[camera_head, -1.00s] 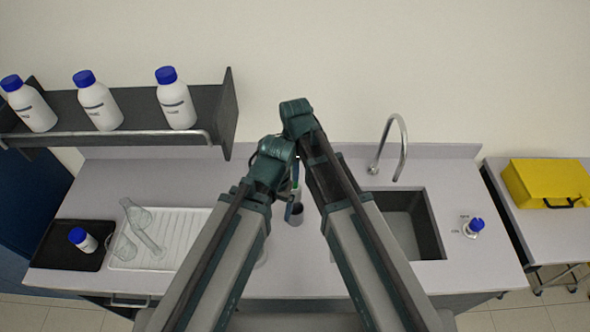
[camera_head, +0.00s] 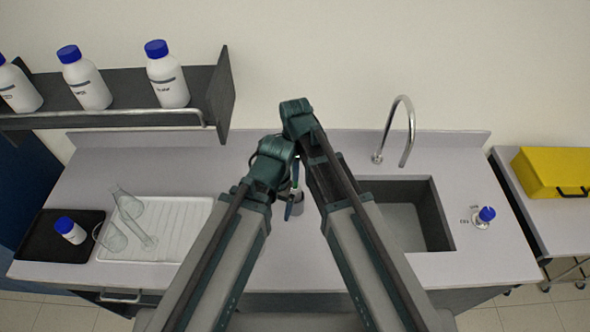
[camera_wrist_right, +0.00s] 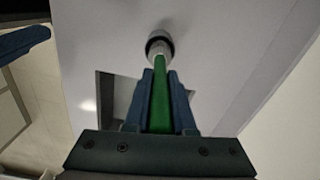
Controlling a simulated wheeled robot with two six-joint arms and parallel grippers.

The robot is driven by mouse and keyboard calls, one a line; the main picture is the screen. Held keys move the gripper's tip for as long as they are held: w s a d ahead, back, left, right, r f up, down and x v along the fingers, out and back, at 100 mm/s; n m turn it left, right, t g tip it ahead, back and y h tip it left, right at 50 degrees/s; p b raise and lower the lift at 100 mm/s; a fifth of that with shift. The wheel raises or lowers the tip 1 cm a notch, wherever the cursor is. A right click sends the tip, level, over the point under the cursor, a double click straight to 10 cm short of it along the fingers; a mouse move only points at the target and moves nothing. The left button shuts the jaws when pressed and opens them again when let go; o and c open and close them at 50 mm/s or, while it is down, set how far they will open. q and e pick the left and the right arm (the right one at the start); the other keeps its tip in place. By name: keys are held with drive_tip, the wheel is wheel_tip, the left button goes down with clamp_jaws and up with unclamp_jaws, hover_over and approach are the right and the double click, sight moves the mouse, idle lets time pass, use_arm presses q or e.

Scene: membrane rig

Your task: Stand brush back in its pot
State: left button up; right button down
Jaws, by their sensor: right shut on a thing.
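The green brush handle (camera_wrist_right: 160,108) runs between the two blue fingers of my right gripper (camera_wrist_right: 160,76), which is shut on it. In the right wrist view the far end of the brush meets the small round pot (camera_wrist_right: 158,36); I cannot tell whether it is inside or only in front of it. In the head view the grey pot (camera_head: 297,208) stands on the counter below my wrists, partly hidden by a blue finger. My left arm comes in from the left, but its jaws are too hidden to read.
A sink (camera_head: 408,225) with a curved tap (camera_head: 404,130) lies to the right, beside a blue-capped flask (camera_head: 484,217). A white drainer (camera_head: 180,230) with glassware and a black tray (camera_head: 40,248) with a bottle lie left. A bottle shelf (camera_head: 215,95) hangs at upper left.

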drive_tip(key=shift+f+b, duration=1.2)
drive_tip(key=shift+f, duration=0.35)
drive_tip(key=c, duration=0.7)
unclamp_jaws()
drive_tip(key=shift+r, duration=0.2)
wheel_tip(320, 180, up, 14)
drive_tip(key=p, duration=1.4)
drive_tip(key=shift+f, duration=0.2)
